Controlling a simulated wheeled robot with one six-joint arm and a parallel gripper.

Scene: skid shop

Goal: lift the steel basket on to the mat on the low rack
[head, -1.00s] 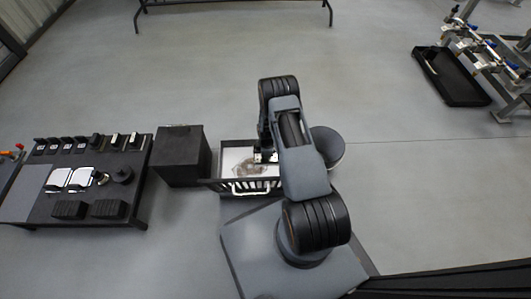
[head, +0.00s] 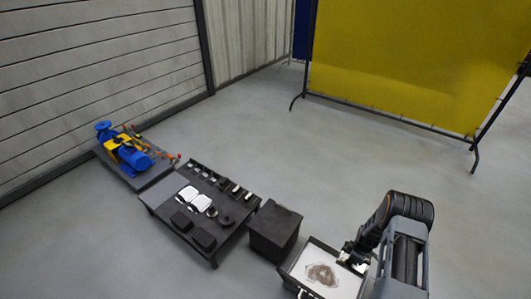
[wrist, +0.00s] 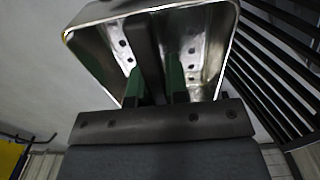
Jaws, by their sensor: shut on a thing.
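The steel basket (wrist: 205,45) fills the upper wrist view, with shiny, perforated metal walls. My gripper (wrist: 157,85) has its green-padded fingers shut on a dark upright piece of the basket, inside its outline. The low rack (head: 222,240) is a low black stand left of centre. A plain grey mat (head: 163,193) lies at its left end.
Black blocks, white-topped pieces and a round black part (head: 226,219) occupy much of the rack. A blue pump (head: 136,158) sits beyond the rack. A yellow screen (head: 420,65) stands behind open floor.

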